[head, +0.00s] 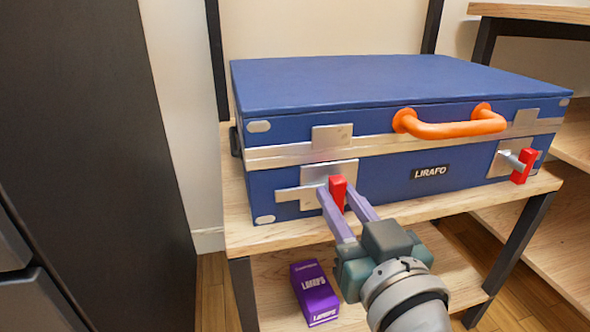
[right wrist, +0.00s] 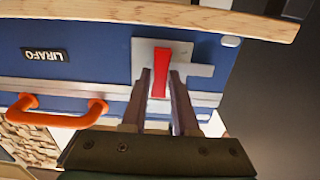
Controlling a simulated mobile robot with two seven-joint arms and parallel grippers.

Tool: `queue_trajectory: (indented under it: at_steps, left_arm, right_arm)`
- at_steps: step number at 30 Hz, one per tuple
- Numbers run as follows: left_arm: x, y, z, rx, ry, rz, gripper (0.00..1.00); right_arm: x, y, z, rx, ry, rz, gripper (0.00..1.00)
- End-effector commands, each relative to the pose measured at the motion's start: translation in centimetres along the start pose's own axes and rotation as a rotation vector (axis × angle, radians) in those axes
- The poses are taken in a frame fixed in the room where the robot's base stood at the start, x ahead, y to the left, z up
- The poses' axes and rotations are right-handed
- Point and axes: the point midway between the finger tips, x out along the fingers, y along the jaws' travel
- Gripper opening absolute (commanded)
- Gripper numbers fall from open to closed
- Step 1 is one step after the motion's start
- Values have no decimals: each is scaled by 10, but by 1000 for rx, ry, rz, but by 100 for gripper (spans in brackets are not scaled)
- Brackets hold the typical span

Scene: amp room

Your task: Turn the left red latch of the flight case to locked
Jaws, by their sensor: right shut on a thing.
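The blue flight case (head: 380,175) lies closed on a wooden shelf, with an orange handle (head: 455,128) on its front. Its left red latch (head: 338,190) sits on a metal plate (head: 345,172) below the lid seam. My right gripper (head: 348,192) has its two purple-grey fingers on either side of this latch, shut on it. In the right wrist view the latch (right wrist: 160,72) stands between the fingers, its long side in line with them. The right red latch (head: 523,166) stands upright at the case's right end, untouched. My left gripper is not in view.
The wooden shelf (head: 290,232) has a dark metal frame. A purple box (head: 314,293) stands on the lower board near my right gripper. A dark cabinet (head: 95,120) is at the left, and another wooden shelf unit (head: 555,210) is at the right.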

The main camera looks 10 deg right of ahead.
Motion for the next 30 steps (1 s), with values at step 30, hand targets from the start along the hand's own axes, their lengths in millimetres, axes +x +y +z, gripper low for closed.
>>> queue_trajectory:
  at_steps: [30]
  left_arm:
    - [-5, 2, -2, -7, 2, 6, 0]
  right_arm:
    - [0, 2, 1, 364, -3, 0, 0]
